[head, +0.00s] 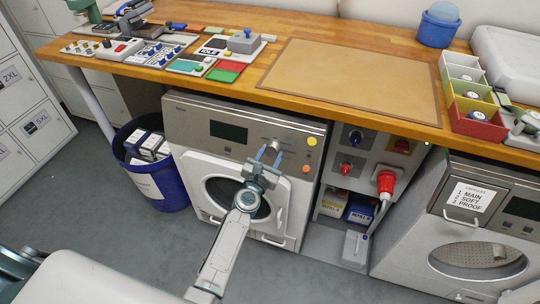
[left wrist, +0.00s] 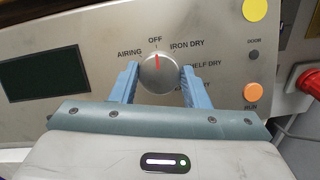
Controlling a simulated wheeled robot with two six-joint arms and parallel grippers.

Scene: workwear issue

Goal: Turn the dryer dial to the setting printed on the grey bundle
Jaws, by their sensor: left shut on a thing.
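The dryer (head: 190,112) stands under the bench, with a dark display and a round door. Its silver dial (left wrist: 158,74) shows in the left wrist view, with its red mark pointing up at OFF. AIRING is printed left of OFF; IRON DRY and a partly covered SHELF DRY are on the right, and a lower label is mostly hidden. My left gripper (left wrist: 159,82) is shut on the dial, its blue fingers at either side. In the head view the left gripper (head: 268,155) reaches the dryer panel. I cannot make out a grey bundle or its print.
An orange RUN button (left wrist: 252,92) and a yellow disc (left wrist: 255,10) sit right of the dial. A blue bin (head: 158,183) with packs stands left of the dryer. A red plug (head: 386,182) and cable are to the right. The bench (head: 265,92) overhangs the dryer.

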